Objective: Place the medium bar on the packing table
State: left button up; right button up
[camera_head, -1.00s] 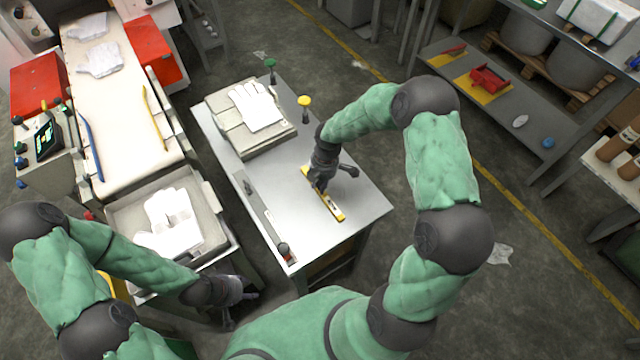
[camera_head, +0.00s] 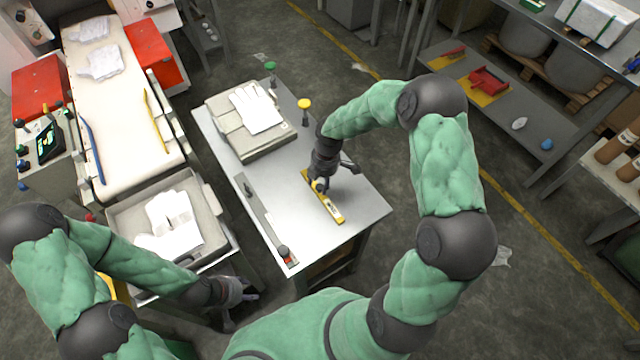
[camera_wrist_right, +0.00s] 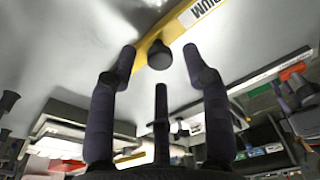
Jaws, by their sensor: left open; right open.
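The medium bar is the yellow bar (camera_head: 331,208) lying on the metal packing table (camera_head: 360,205). In the right wrist view the yellow bar (camera_wrist_right: 178,35) shows part of its lettering, "IUM", and a dark round knob (camera_wrist_right: 159,55). My right gripper (camera_head: 322,186) is over the bar's far end in the head view. My left gripper (camera_head: 236,312) is low, beside the bin at the lower left, away from the bar.
On the table are a grey box with a white glove on top (camera_head: 256,108), a yellow-topped post (camera_head: 304,105), a green-topped post (camera_head: 271,70) and a long grey strip (camera_head: 263,215). A bin of white gloves (camera_head: 120,213) stands to the left. The table's right part is clear.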

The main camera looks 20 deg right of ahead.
notch_tip(320, 180, up, 9)
jog(key=d+p, duration=0.1)
jog(key=shift+p, duration=0.35)
dwell(1.4)
